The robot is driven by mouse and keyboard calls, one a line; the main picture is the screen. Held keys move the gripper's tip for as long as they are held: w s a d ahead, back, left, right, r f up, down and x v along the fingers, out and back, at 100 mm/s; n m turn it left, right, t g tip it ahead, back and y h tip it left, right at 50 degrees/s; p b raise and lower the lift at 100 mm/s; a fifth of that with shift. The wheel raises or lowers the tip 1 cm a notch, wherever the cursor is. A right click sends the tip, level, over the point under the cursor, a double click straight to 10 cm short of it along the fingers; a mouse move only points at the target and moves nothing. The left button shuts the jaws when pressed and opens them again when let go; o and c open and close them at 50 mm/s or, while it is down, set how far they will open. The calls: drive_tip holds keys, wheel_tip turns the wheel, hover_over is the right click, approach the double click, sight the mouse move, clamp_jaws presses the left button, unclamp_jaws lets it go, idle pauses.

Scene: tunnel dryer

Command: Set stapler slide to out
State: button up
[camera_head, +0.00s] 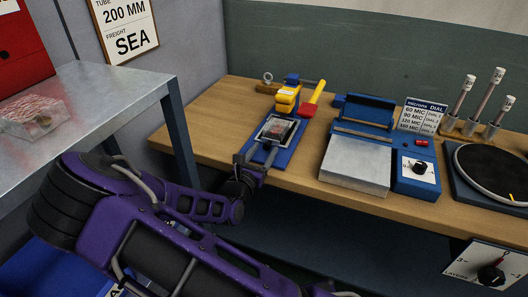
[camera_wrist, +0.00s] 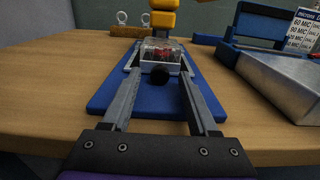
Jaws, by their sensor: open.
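The slide (camera_head: 276,130) is a small clear-topped tray with dark red contents. My gripper (camera_head: 257,163) is open at the near end of the base plate.
A blue sealer-like machine with a metal plate (camera_head: 354,166) stands right of the stapler, beside a dial box (camera_head: 416,176). A round black turntable (camera_head: 492,172) is farther right. A metal table (camera_head: 90,98) stands left. Bare wooden bench (camera_head: 212,125) lies left of the stapler.

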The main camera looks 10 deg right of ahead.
drive_tip(key=shift+w+d, duration=0.15)
drive_tip(key=shift+w, duration=0.05)
clamp_jaws()
idle(1.4)
